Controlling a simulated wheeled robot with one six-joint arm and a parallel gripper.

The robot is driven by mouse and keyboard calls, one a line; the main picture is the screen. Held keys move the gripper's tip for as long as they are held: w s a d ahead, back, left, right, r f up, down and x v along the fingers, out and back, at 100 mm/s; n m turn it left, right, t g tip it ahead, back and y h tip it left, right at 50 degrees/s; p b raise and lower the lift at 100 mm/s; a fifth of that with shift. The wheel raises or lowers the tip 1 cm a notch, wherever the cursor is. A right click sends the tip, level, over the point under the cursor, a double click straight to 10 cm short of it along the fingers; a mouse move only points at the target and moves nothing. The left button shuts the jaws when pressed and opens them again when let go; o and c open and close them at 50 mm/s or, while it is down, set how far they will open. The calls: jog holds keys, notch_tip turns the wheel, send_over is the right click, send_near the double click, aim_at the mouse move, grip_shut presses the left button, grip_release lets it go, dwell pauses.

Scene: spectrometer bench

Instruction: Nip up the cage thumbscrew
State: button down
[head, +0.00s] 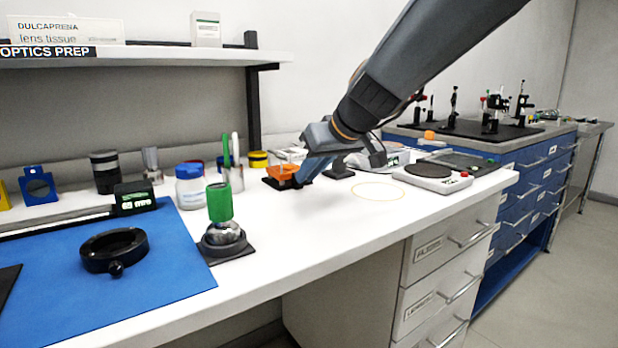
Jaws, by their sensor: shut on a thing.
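An orange block-like piece (281,172) sits on a dark base at the back of the white bench. My gripper (297,181) reaches down from the upper right and its tips are at the right side of this piece. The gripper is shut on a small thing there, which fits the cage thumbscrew. The thumbscrew is not seen clearly, as the fingers cover it and it is small at this distance.
A black ring mount (114,250) lies on the blue mat (165,290). A hotplate-like device (436,178) is at the right. The front bench strip is clear.

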jog(key=y+b, duration=0.1)
jog(key=b, duration=0.1)
jog(key=m+g+b, duration=0.1)
jog(key=b, duration=0.1)
jog(key=shift+w+d+f+y, duration=0.25)
jog(key=shift+w+d+y, duration=0.05)
jog(key=shift+y, duration=0.1)
jog(key=y+b, duration=0.1)
jog(key=m+g+y+b, duration=0.1)
jog(key=shift+w+d+f+b, duration=0.1)
jog(key=shift+d+b, duration=0.15)
jog(key=shift+b, duration=0.15)
jog(key=shift+w+d+f+m+g+y+b, duration=0.15)
jog(key=shift+m+g+y+b, duration=0.25)
jog(key=shift+m+y+b, duration=0.45)
jog(key=shift+d+f+m+g+y, duration=0.15)
jog(key=shift+m+g+y, duration=0.15)
jog(key=shift+m+y, duration=0.6)
jog(key=shift+n+y, duration=0.25)
jog(key=shift+y, duration=0.2)
jog(key=c, duration=1.7)
grip_release()
jog(key=shift+c, duration=0.2)
jog(key=shift+p+v, duration=0.55)
jog(key=shift+v, duration=3.4)
